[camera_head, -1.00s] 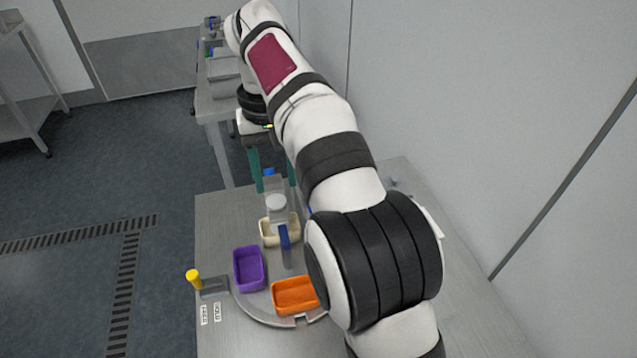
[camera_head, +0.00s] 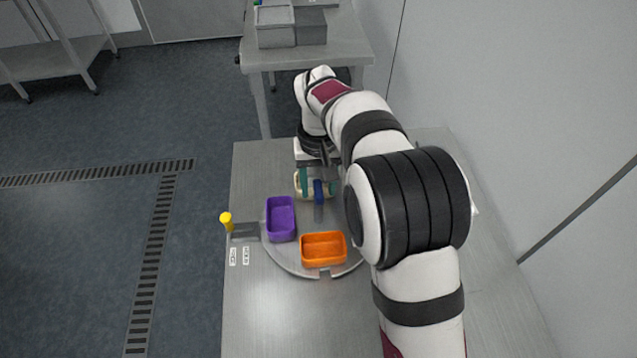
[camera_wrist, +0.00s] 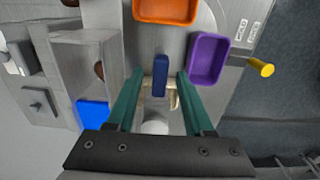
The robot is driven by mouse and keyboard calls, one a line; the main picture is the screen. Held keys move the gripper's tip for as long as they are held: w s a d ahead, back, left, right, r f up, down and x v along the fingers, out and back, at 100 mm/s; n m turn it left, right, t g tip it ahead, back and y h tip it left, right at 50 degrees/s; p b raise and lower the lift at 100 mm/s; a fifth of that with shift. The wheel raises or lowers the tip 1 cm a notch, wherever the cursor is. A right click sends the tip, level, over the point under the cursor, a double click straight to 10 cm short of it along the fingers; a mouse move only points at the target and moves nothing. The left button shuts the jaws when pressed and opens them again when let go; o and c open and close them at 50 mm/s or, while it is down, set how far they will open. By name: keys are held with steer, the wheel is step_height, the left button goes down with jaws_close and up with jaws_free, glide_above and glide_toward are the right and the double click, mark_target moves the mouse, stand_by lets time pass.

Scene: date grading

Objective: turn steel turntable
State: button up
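The steel turntable (camera_head: 290,266) lies on the steel table and carries a purple tray (camera_head: 281,219), an orange tray (camera_head: 323,248) and a cream tray (camera_head: 299,191), which is partly hidden by my gripper. An upright blue handle (camera_head: 318,192) stands on the turntable; it also shows in the wrist view (camera_wrist: 160,76). My gripper (camera_wrist: 159,78) is open, with one green finger on each side of the blue handle and a gap visible on both sides. In the head view the gripper (camera_head: 318,181) is at the turntable's far side.
A yellow-knobbed lever (camera_head: 226,222) stands left of the turntable, beside two small labels (camera_head: 239,256), one reading HOLD in the wrist view. Grey fixtures and a blue square (camera_wrist: 92,114) show at the wrist view's left. Another table with grey bins (camera_head: 276,25) stands behind. The near table is clear.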

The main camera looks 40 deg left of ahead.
jaws_close()
stand_by(1.3)
